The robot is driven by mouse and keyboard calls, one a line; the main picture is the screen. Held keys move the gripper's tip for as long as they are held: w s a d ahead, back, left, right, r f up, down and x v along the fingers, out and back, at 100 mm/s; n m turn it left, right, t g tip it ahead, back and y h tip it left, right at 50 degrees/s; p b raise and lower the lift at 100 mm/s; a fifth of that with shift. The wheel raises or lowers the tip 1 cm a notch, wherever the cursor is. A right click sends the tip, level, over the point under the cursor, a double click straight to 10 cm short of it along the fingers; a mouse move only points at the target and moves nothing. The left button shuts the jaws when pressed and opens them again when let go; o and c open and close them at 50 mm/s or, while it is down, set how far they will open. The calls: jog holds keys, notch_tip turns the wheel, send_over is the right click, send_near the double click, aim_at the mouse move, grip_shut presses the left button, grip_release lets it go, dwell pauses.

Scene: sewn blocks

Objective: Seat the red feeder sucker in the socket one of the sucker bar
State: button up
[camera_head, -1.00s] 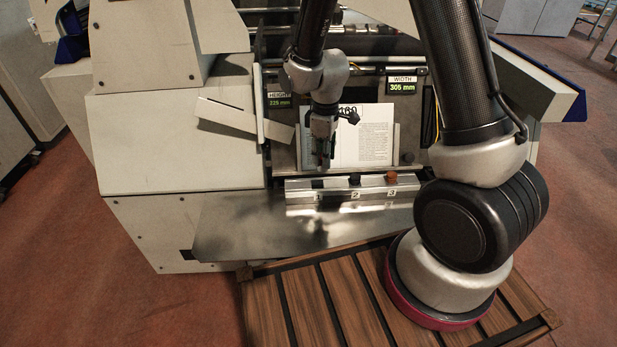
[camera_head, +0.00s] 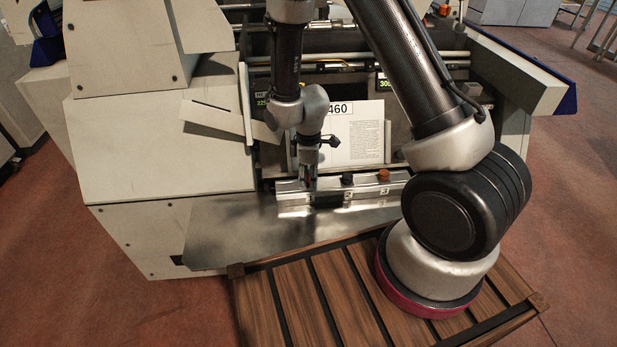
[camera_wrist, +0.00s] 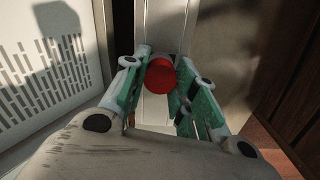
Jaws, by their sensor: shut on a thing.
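The red feeder sucker (camera_wrist: 160,76) sits between the green-lined fingers of my gripper (camera_wrist: 158,92) in the wrist view. My gripper is shut on it. In the head view my gripper (camera_head: 309,183) points down at the left part of the metal sucker bar (camera_head: 290,187), where socket one is. The gripper hides that socket, and I cannot tell whether the sucker touches it. A black sucker (camera_head: 347,179) stands on the bar at the middle position, and an orange-red one (camera_head: 384,175) stands at the right position.
A printed book page (camera_head: 355,135) stands upright behind the bar. A slanted pale plate (camera_head: 215,116) juts out at the left. A bare metal sheet (camera_head: 240,230) lies in front of the bar. A slatted wooden platform (camera_head: 300,290) is at the front.

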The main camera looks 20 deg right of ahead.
jog(key=shift+f, duration=0.1)
grip_shut()
jog(key=o, duration=1.1)
grip_release()
notch_tip(320, 180, up, 12)
notch_tip(320, 180, up, 9)
jog(key=m+t, duration=0.1)
jog(key=m, duration=0.2)
send_over(308, 178)
jog(key=s+d, duration=0.2)
jog(key=d, duration=0.2)
jog(key=s+d+r+m+t, duration=0.1)
jog(key=s+d+r+m, duration=0.4)
jog(key=s+r, duration=0.3)
jog(key=s+d+r+m+t, duration=0.2)
jog(key=s+d+r+m, duration=0.3)
jog(key=s+r, duration=0.3)
jog(key=shift+s+d+r+m, duration=0.35)
jog(key=shift+s+d, duration=0.2)
jog(key=shift+s, duration=0.65)
